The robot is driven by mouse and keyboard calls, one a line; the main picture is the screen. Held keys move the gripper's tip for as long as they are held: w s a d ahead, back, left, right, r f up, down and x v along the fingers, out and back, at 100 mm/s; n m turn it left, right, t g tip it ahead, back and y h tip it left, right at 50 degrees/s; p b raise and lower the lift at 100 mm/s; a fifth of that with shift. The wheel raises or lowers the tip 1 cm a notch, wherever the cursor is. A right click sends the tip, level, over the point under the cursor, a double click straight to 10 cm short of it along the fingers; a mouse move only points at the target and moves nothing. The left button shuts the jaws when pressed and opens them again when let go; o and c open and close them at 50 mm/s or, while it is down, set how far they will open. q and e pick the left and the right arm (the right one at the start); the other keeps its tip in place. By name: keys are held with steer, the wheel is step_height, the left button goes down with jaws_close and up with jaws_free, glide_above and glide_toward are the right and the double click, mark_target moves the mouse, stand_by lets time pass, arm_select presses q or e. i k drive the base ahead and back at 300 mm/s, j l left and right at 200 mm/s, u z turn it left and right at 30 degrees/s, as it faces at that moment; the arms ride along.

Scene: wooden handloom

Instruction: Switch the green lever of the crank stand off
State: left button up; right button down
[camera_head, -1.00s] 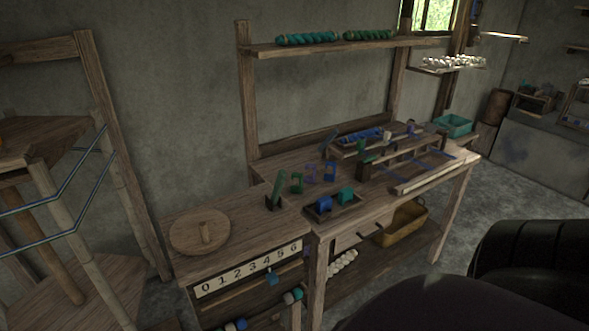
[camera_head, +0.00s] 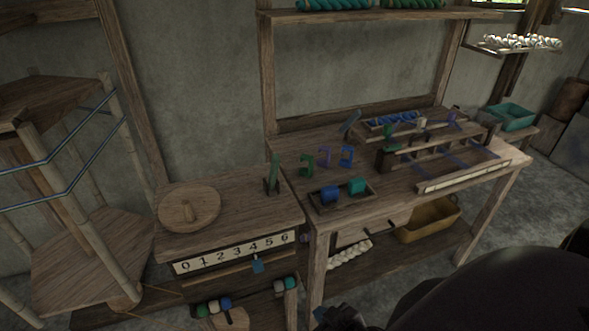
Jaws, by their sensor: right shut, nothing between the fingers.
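The green lever (camera_head: 274,173) stands up from a small dark base at the back right of the crank stand's top (camera_head: 235,213). It looks nearly upright, with a slight lean that I cannot judge exactly. The round wooden crank disc (camera_head: 189,207) with its peg lies on the same top, left of the lever. My right gripper (camera_head: 328,315) shows only in part at the bottom edge, shut and empty. In the picture it is well below the lever and apart from it. My left gripper is not in view.
A number strip (camera_head: 236,252) with a blue pointer (camera_head: 258,266) is on the stand's front. The loom table (camera_head: 400,195) adjoins on the right, with green, purple and blue hooks (camera_head: 307,166) near the lever. A bamboo rack (camera_head: 85,235) stands left.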

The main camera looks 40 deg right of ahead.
mark_target(275, 160)
steer(key=i+l, duration=0.1)
steer(key=l, duration=1.6)
steer(key=k+l+z, duration=0.15)
steer(key=z, duration=0.35)
